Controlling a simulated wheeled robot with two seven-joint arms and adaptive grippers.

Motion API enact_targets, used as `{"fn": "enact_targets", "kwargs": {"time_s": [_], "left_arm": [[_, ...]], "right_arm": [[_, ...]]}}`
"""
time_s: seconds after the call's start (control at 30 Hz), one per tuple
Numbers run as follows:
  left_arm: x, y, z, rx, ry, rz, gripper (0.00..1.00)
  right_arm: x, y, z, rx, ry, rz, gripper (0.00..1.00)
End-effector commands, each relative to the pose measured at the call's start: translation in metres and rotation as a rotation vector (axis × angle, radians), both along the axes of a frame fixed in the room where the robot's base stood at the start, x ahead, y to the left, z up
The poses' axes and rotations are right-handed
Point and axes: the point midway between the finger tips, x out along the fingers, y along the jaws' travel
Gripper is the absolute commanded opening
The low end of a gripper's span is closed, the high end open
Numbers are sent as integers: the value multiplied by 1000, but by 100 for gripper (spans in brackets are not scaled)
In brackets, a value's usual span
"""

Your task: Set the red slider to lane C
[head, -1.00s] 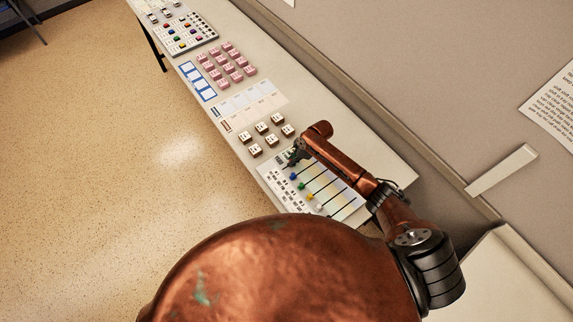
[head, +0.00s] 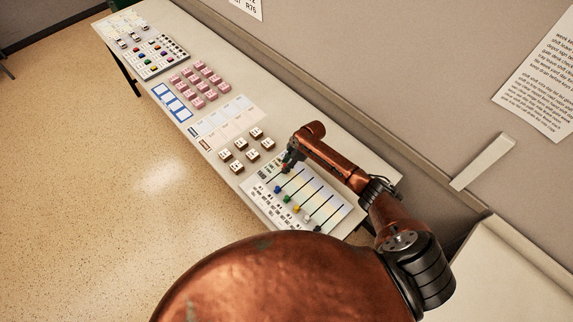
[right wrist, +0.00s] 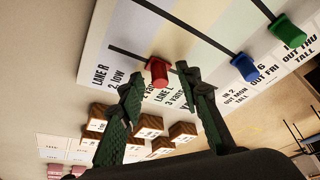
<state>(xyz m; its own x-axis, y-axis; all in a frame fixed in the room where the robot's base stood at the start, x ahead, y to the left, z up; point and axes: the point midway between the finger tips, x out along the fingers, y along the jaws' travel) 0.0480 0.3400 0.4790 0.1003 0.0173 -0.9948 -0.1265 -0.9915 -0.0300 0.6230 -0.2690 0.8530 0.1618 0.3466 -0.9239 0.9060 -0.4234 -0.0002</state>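The slider board (head: 262,205) lies on the long table, with dark slots running over pale coloured bands. In the right wrist view the red slider (right wrist: 157,71) sits at the label end of its slot, near printed lane labels. My right gripper (right wrist: 158,78) is open, with one fingertip on each side of the red slider in the picture; I cannot tell whether they touch it. My left gripper is not in view.
A blue slider (right wrist: 244,67) and a green slider (right wrist: 291,31) stand beside the red one. Brown-sided blocks (head: 240,152), printed cards (head: 224,122) and pink blocks (head: 200,84) lie farther along the table. A wall panel (head: 400,70) borders the table's right side.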

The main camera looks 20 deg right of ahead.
Motion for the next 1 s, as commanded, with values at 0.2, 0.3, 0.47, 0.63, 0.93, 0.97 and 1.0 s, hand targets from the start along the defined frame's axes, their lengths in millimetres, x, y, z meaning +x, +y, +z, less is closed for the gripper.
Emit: {"fn": "enact_targets", "kwargs": {"time_s": [0.2,0.3,0.47,0.63,0.93,0.97,1.0], "left_arm": [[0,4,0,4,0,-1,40],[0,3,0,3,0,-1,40],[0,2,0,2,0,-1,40],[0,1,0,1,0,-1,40],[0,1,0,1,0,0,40],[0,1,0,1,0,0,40],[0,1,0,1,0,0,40]], "right_arm": [[0,-1,2,0,-1,0,32],[-1,-4,10,0,-2,-1,32],[-6,-15,37,-2,-4,0,32],[-12,-28,71,-1,-3,0,32],[-19,-41,107,0,-1,0,32],[-19,-41,108,0,0,1,32],[-19,-41,110,0,0,1,32]]}}
